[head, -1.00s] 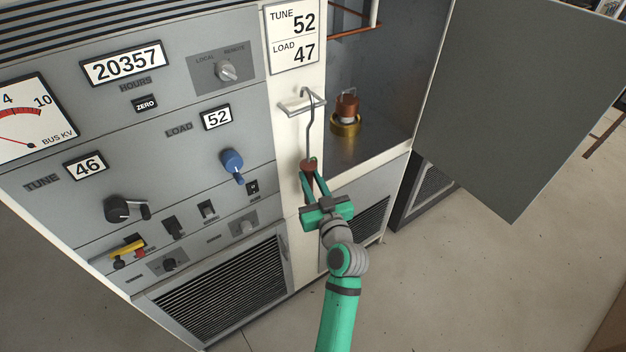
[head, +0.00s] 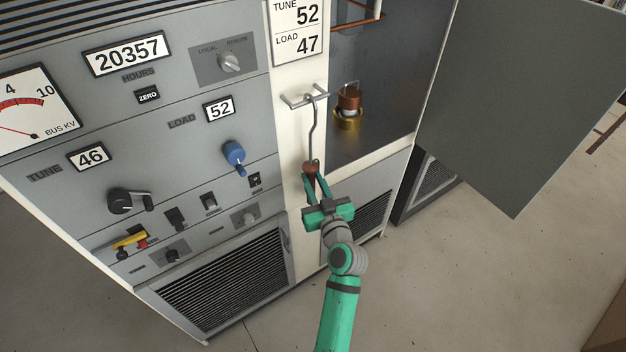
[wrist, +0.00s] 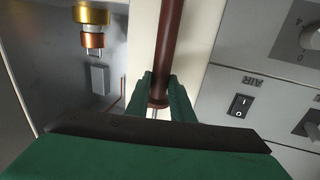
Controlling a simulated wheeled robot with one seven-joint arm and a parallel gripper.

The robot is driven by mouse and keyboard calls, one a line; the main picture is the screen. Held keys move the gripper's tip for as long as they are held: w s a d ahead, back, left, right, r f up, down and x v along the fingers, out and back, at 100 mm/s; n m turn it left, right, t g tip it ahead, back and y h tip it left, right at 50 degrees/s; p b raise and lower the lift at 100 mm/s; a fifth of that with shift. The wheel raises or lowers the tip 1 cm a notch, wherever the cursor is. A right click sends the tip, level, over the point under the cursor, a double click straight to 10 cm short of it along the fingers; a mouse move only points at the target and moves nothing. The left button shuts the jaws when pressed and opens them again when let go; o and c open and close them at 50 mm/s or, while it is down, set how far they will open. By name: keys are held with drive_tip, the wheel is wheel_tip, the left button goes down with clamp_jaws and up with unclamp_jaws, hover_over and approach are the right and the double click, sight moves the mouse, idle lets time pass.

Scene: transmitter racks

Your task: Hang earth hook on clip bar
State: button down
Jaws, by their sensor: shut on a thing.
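The earth hook (head: 314,132) is a thin grey rod with a bent top and a red-brown handle. In the head view it stands nearly upright in front of the cream post. The clip bar (head: 293,102) is a small pale bracket high on that post. The hook's bent top overlaps the bar and looks level with it; I cannot tell whether it touches or bears on it. My gripper (head: 311,172) is shut on the handle, well below the bar. In the wrist view the brown handle (wrist: 169,45) runs up between my green fingers (wrist: 160,95); the hook's tip is out of sight.
An open compartment right of the post holds a copper and brass fitting (head: 348,110). A large grey door (head: 530,100) stands open at right. Left is a panel with a blue knob (head: 234,155), switches and meters. Floor is clear at lower right.

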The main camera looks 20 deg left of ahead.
drive_tip(key=c, duration=1.5)
unclamp_jaws()
drive_tip(key=shift+o, duration=0.2)
drive_tip(key=shift+d, duration=0.1)
drive_tip(key=v, duration=1)
drive_tip(key=shift+s+d+f, duration=0.15)
drive_tip(key=shift+s+f, duration=0.15)
drive_tip(key=shift+f, duration=0.15)
drive_tip(key=s+d, duration=0.7)
drive_tip(key=d, duration=0.1)
drive_tip(key=shift+d, duration=0.35)
